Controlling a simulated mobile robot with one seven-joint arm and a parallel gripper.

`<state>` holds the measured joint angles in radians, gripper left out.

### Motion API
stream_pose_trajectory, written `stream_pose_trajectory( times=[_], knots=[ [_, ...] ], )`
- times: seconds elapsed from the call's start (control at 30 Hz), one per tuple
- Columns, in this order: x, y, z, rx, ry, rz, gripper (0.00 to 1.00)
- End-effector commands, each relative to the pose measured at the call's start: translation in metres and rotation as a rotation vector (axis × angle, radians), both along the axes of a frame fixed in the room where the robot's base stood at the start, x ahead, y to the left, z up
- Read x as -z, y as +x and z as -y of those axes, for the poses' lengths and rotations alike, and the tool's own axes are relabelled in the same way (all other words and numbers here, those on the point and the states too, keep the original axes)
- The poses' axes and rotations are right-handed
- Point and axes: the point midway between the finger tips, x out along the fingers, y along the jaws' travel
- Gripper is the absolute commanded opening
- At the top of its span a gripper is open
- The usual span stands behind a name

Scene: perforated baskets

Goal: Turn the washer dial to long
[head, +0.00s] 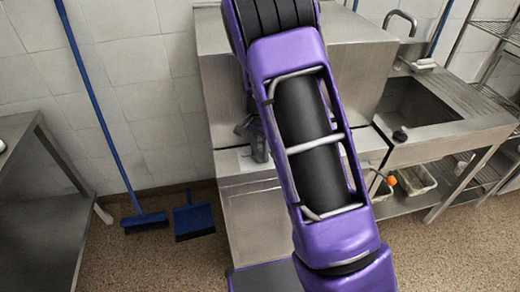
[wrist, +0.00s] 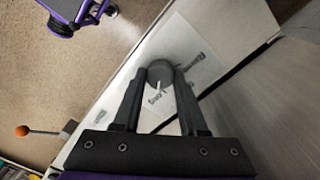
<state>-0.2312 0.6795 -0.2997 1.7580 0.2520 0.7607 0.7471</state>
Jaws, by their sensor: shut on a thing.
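The washer dial (wrist: 160,72) is a dark grey round knob with a pale pointer mark, set on a white label panel (wrist: 207,66). Dark lettering stands around it, too blurred to read surely. My gripper (wrist: 160,76) is shut on the dial, one finger on each side, in the wrist view. In the head view the steel washer (head: 255,215) stands in the middle, with a bit of its white panel showing at the left of my arm. My arm hides the dial there, and only a dark part of my gripper (head: 254,138) shows.
A steel sink counter (head: 455,130) stands to the right, with a small orange ball (head: 391,181) near its front. A steel table (head: 35,200) stands at the left. A blue broom (head: 145,221) and dustpan (head: 193,220) lean by the wall. The floor between is clear.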

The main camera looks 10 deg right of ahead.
Motion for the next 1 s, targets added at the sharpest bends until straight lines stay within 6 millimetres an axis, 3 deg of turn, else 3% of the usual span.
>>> stream_pose_trajectory(
  times=[0.7,0.73,0.87,1.0],
  knots=[
    [0.0004,-0.0002,0.0001,0.072,0.000,0.000,0.00],
    [0.0004,-0.0002,0.0000,0.072,0.000,0.000,0.47],
    [0.0003,-0.0002,0.0000,0.072,0.000,0.000,0.70],
    [0.0003,-0.0002,0.0001,0.071,0.000,0.000,0.72]
  ],
)
